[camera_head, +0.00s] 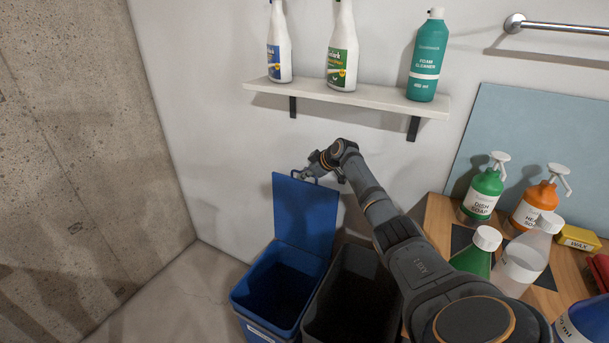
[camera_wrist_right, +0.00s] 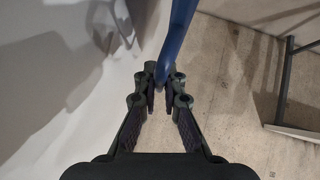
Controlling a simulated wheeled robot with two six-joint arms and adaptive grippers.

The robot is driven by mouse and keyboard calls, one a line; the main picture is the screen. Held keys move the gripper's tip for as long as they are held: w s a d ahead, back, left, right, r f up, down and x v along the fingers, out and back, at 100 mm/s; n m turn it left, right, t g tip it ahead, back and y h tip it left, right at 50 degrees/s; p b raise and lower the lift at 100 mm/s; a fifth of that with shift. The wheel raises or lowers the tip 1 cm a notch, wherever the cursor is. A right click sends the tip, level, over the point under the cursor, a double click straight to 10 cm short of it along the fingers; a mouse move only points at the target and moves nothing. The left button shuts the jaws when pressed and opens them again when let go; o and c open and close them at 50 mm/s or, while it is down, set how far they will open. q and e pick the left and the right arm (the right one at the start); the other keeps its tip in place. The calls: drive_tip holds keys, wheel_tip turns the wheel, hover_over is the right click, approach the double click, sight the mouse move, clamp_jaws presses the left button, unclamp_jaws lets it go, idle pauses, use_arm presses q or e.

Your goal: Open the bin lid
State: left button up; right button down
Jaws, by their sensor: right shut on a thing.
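The blue bin (camera_head: 262,296) stands on the floor at the lower middle of the head view. Its blue lid (camera_head: 304,212) stands upright at the back of the bin, and the bin's mouth is open. My right gripper (camera_head: 309,174) is at the lid's top edge, by a small dark handle there. In the right wrist view, the gripper (camera_wrist_right: 161,92) is shut on the lid, whose blue edge (camera_wrist_right: 176,40) runs up from between the fingertips. The exact contact on the handle is hard to see. My left gripper is not in view.
A dark open bin (camera_head: 350,300) stands right beside the blue one. A wall shelf (camera_head: 345,97) with several bottles is above my right arm. A wooden table (camera_head: 438,215) with several bottles is at the right. The floor (camera_head: 185,290) left of the bins is clear.

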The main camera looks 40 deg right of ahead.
drive_tip(key=shift+f, duration=0.1)
drive_tip(key=c, duration=1.5)
unclamp_jaws()
drive_tip(key=shift+s, duration=0.1)
drive_tip(key=shift+o, duration=0.2)
drive_tip(key=shift+r, duration=0.45)
wheel_tip(320, 180, up, 9)
drive_tip(key=shift+r, duration=0.1)
drive_tip(key=shift+a, duration=0.1)
